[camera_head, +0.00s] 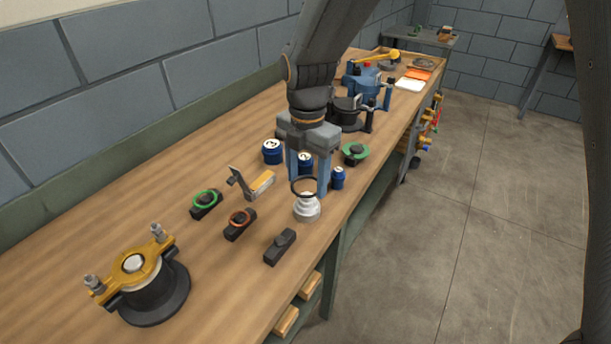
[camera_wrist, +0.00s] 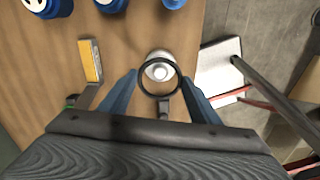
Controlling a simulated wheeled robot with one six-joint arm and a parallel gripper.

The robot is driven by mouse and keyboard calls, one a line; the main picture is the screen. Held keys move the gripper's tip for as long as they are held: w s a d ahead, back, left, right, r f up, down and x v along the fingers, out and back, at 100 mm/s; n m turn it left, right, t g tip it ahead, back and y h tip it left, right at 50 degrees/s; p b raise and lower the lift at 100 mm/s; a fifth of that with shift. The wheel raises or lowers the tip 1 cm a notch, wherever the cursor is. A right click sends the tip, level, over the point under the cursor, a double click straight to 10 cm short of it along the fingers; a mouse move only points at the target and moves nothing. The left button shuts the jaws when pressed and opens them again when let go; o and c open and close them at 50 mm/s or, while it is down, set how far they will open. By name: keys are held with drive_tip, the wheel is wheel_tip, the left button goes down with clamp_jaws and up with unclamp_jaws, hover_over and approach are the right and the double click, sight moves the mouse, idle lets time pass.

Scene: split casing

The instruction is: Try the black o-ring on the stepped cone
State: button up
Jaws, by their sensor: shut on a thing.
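My gripper (camera_head: 307,186) is shut on the black o-ring (camera_wrist: 160,96), which spans between its two blue fingertips. The pale stepped cone (camera_head: 307,209) stands upright on the bench, just below the ring in the head view. In the wrist view the cone (camera_wrist: 160,67) shows through and beyond the ring's opening, slightly toward the top of the picture. The ring's near edge overlaps the cone's top in the head view. It looks raised over the cone, but I cannot tell whether they touch.
An empty black block (camera_head: 280,247) lies in front of the cone. Black blocks with an orange ring (camera_head: 239,222) and a green ring (camera_head: 206,201) sit to the left. Blue-sided cans (camera_head: 272,152) stand close behind. A yellow-topped casing (camera_head: 150,290) is at front left. The bench edge is close on the right.

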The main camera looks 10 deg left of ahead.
drive_tip(key=shift+w+d, duration=0.15)
drive_tip(key=shift+d, duration=0.05)
drive_tip(key=shift+f, duration=0.1)
idle(0.4)
drive_tip(key=shift+a+f, duration=0.15)
drive_tip(key=shift+f, duration=0.7)
idle(1.4)
drive_tip(key=shift+f+b, duration=0.95)
drive_tip(key=shift+f, duration=1.2)
drive_tip(key=o, duration=1.1)
drive_tip(key=shift+r+p, duration=3.15)
drive_tip(key=shift+r, duration=1.35)
